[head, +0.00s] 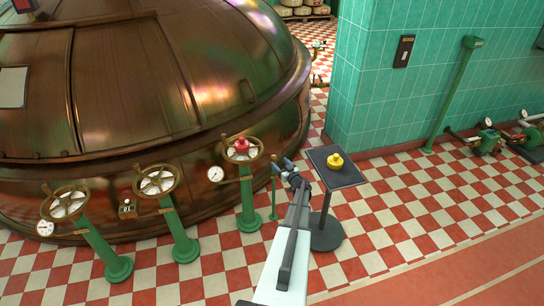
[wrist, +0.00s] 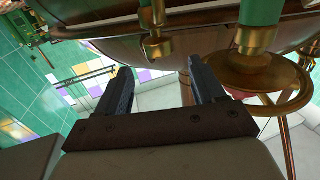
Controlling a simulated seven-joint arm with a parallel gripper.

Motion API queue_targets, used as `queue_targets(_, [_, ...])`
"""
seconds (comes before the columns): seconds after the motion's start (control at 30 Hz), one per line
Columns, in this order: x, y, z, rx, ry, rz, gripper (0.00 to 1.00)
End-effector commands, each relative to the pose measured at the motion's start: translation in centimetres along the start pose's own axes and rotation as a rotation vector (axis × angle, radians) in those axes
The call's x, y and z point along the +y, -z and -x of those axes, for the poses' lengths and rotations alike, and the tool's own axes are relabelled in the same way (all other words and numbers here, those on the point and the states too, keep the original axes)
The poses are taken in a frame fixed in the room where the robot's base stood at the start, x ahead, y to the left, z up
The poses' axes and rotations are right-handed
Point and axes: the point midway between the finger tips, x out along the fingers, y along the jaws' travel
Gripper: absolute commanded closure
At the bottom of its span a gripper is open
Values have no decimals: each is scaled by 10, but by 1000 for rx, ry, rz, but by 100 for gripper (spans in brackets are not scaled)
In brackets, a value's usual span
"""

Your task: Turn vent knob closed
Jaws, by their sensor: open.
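My gripper (head: 285,165) is open and empty, beside the small black stand. Its two fingers (wrist: 160,72) are spread apart in the wrist view. A small brass knob (head: 274,158) tops a thin green post just left of my gripper. What looks like the same brass fitting (wrist: 157,46) shows in the wrist view, beyond the gap between the fingers and apart from them. No label shows that it is the vent knob. A red knob (head: 241,144) sits at the hub of the nearest brass handwheel (head: 256,151); that wheel also shows at right in the wrist view (wrist: 300,96).
The big copper kettle (head: 110,85) fills the left. Two more handwheels (head: 158,180) (head: 68,203) stand on green posts before it. A black stand (head: 347,178) with a yellow knob (head: 335,160) is right of my gripper. A tiled pillar (head: 350,75) stands behind. Checkered floor is open at right.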

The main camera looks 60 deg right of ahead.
Motion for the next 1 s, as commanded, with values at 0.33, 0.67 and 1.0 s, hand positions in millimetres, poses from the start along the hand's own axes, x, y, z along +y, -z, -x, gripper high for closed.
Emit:
queue_targets(0.33, [0,-1,-62,-1,1,1,31])
queue_targets(0.67, [0,0,-88,-1,-1,1,31])
queue_targets(1.0, [0,0,-90,-1,-1,1,31])
